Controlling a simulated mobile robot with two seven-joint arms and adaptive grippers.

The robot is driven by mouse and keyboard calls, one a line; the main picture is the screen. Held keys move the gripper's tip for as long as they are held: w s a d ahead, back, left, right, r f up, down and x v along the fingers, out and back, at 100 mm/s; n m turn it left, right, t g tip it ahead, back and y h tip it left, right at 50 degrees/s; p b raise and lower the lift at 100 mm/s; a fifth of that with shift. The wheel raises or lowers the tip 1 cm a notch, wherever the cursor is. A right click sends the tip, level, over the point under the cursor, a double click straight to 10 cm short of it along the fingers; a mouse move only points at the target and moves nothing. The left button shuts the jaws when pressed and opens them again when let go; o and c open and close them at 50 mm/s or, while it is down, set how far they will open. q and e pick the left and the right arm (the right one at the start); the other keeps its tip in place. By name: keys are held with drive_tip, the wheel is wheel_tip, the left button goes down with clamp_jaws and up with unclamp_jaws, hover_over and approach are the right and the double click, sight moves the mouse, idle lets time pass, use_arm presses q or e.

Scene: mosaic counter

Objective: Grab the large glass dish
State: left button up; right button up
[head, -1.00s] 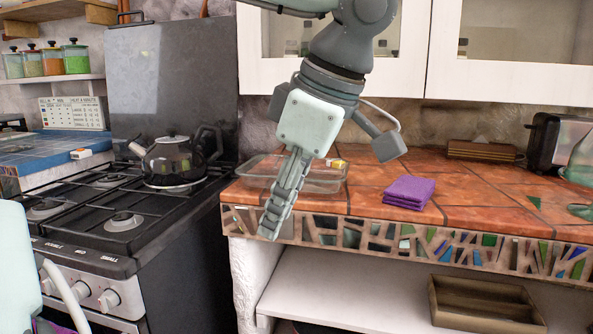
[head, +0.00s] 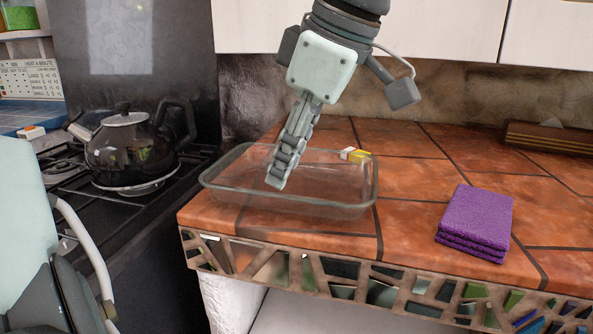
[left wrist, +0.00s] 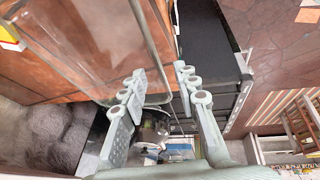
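The large glass dish (head: 335,208) is clear and rectangular and sits upright on the tiled counter near its left front corner. My left gripper (head: 277,183) points down over the dish in the head view, its fingers overlapping the far rim and the inside. In the left wrist view the gripper (left wrist: 160,95) has its fingers spread apart, with a rim corner of the dish (left wrist: 152,45) showing between them. I cannot tell whether either finger touches the glass. My right gripper is not in view.
A purple folded cloth (head: 475,220) lies right of the dish. A small yellow and white item (head: 355,155) shows at the dish's far right corner. A kettle (head: 125,150) stands on the stove to the left. The counter between dish and cloth is clear.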

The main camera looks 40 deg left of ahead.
sight(279, 193)
use_arm(q)
drive_tip(key=x, duration=0.5)
drive_tip(key=w+x, duration=0.1)
drive_tip(key=x, duration=0.1)
drive_tip(key=shift+f, duration=0.45)
drive_tip(key=shift+a, duration=0.1)
clamp_jaws()
drive_tip(key=shift+r, duration=0.1)
